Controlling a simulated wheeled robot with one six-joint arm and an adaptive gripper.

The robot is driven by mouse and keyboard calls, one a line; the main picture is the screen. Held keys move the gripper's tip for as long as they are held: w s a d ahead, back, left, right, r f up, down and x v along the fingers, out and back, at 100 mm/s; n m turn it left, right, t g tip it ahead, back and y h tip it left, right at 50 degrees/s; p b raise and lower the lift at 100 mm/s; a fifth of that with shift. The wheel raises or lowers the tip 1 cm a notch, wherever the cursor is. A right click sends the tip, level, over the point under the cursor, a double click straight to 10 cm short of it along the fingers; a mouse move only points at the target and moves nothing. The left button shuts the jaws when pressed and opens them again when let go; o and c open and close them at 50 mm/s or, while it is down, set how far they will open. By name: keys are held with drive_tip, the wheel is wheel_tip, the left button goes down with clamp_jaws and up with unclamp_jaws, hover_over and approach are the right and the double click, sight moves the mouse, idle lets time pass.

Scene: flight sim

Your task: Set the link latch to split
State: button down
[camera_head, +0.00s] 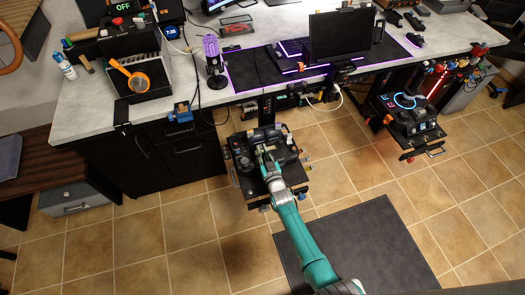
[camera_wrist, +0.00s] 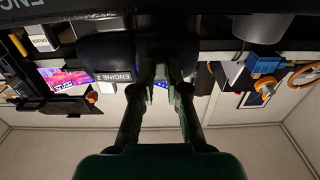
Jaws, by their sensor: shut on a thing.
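A dark throttle unit (camera_head: 243,160) sits on a low stand in front of the desk in the head view. My gripper (camera_head: 268,158) reaches onto its top from the front. In the wrist view, the two fingers of my gripper (camera_wrist: 161,72) reach up to a large dark body marked ENGINE 2 (camera_wrist: 113,77). They are shut on a dark part of the unit, with a narrow gap between the fingers. The link latch cannot be told apart in either view, and its setting is not readable. The fingertips partly merge with the dark body.
The desk (camera_head: 130,75) with a monitor (camera_head: 340,35) and microphone (camera_head: 213,60) stands behind the unit. Another control unit (camera_head: 408,113) with blue lights is to the right. A dark mat (camera_head: 350,245) lies on the tiled floor beside my arm. Floor left of the stand is clear.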

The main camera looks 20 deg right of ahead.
drive_tip(key=shift+a, duration=0.3)
drive_tip(key=c, duration=1.2)
unclamp_jaws()
drive_tip(key=shift+a, duration=0.1)
drive_tip(key=shift+o, duration=0.2)
drive_tip(key=s, duration=1.2)
drive_tip(key=shift+s, duration=0.1)
